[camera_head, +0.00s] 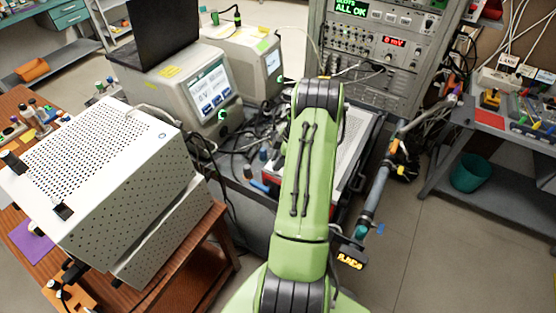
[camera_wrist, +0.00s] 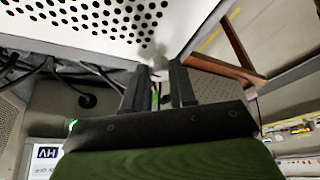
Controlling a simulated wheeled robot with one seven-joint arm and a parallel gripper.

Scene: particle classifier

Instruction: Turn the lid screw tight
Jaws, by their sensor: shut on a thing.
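In the wrist view, my gripper (camera_wrist: 160,80) has its two dark fingers at the edge of a white perforated panel (camera_wrist: 85,18). A small pale lid screw (camera_wrist: 152,58) sticks out at that edge. The fingertips are closed around it, though its grip area is partly hidden. In the head view my green arm hides the gripper and the screw. A large white perforated case (camera_head: 95,150) stands at the left. Part of another pale perforated panel (camera_head: 352,132) shows behind my arm.
A brown wooden cart (camera_head: 190,255) carries the left case. Instruments with screens (camera_head: 208,90) and a laptop (camera_head: 165,38) stand behind it. Loose cables run between them and my arm. A grey rack (camera_head: 385,50) stands at the back. Floor (camera_head: 450,240) is clear at the lower right.

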